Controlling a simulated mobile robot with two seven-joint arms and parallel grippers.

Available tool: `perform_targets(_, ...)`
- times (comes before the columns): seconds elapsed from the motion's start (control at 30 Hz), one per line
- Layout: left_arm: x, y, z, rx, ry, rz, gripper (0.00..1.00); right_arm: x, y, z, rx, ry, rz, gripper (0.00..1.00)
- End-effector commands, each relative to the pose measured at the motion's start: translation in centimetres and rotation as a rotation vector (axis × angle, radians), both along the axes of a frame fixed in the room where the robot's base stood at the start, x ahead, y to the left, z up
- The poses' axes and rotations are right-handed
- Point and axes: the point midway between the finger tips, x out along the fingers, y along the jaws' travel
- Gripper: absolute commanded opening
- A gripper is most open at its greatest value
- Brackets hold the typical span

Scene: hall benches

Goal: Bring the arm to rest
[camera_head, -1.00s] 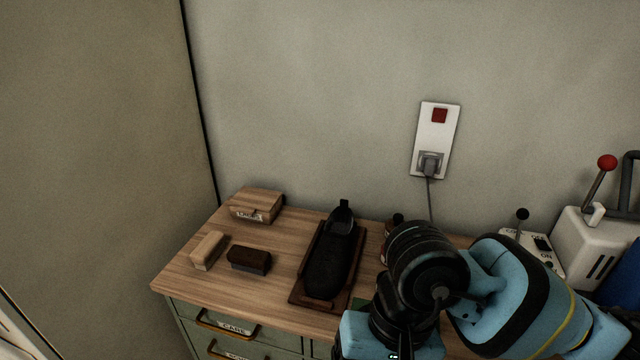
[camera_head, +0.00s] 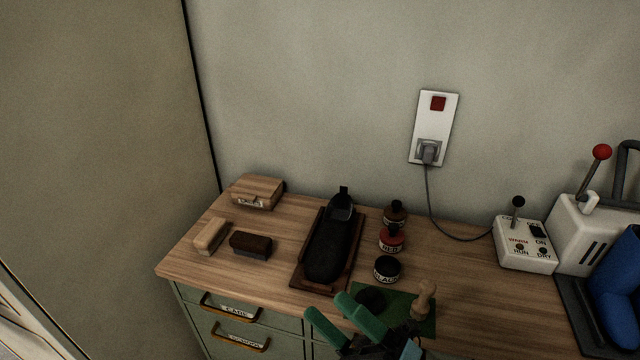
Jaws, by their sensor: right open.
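My right gripper (camera_head: 342,323) shows at the bottom of the head view, with green fingers spread apart. It is open, with nothing seen between the fingers. It is in front of the bench's front edge, just below the green mat (camera_head: 405,299). Part of my right arm shows at the bottom edge; the rest is out of the picture. My left gripper is not in view.
The wooden bench top (camera_head: 450,285) holds a black shoe on a tray (camera_head: 299,279), several jars (camera_head: 387,268), two brushes (camera_head: 250,245), a wooden box (camera_head: 257,192) and a dabber (camera_head: 425,296). A corded control box (camera_head: 524,243) and a lever machine (camera_head: 592,230) stand at right.

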Motion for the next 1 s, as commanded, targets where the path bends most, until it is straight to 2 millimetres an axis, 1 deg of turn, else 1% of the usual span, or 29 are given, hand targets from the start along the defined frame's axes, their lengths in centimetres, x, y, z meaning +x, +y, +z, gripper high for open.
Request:
perform_targets(0.03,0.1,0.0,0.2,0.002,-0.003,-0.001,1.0,0.7,-1.4,-2.4,0.054,0.169,-0.041,0.76)
perform_targets(0.07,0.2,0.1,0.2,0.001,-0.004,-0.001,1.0,1.1,-2.3,-3.8,0.088,0.268,-0.065,0.76)
perform_targets(0.1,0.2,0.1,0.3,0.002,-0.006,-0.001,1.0,1.5,-3.6,-5.9,0.137,0.402,-0.098,0.76)
perform_targets(0.13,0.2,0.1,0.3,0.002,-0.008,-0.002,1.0,1.6,-4.5,-7.6,0.174,0.502,-0.125,0.76)
perform_targets(0.17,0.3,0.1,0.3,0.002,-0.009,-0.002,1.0,1.6,-5.5,-9.4,0.211,0.599,-0.151,0.76)
perform_targets(0.2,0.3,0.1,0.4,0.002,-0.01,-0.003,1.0,1.3,-6.7,-11.7,0.26,0.721,-0.186,0.76)
perform_targets(0.27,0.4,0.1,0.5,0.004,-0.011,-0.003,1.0,0.5,-8.5,-15.2,0.334,0.894,-0.238,0.76)
perform_targets(0.3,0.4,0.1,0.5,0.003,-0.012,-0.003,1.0,-0.3,-9.6,-17.4,0.382,1.002,-0.273,0.76)
perform_targets(0.37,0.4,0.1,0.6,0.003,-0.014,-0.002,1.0,-1.9,-11.2,-20.6,0.455,1.157,-0.328,0.76)
perform_targets(0.4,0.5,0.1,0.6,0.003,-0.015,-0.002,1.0,-3.1,-12.1,-22.7,0.503,1.255,-0.365,0.76)
perform_targets(0.47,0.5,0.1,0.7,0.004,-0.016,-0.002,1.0,-5.3,-13.5,-25.7,0.575,1.394,-0.42,0.76)
perform_targets(0.5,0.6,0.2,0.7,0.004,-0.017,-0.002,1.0,-6.9,-14.3,-27.4,0.622,1.48,-0.458,0.76)
perform_targets(0.57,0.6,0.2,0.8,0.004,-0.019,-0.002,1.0,-9.3,-15.4,-29.8,0.687,1.595,-0.514,0.76)
perform_targets(0.6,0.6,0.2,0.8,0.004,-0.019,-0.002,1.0,-10.8,-16.0,-31.1,0.728,1.663,-0.547,0.76)
perform_targets(0.7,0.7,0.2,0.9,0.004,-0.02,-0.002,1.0,-14.2,-17.1,-33.5,0.81,1.793,-0.619,0.76)
perform_targets(0.8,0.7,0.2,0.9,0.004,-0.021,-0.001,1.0,-16.3,-17.8,-34.8,0.863,1.87,-0.665,0.76)
perform_targets(0.9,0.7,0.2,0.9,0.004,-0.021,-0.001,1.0,-17.4,-18.1,-35.4,0.889,1.908,-0.689,0.76)
perform_targets(1.0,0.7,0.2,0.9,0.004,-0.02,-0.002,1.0,-17.6,-18.1,-35.5,0.894,1.914,-0.693,0.76)
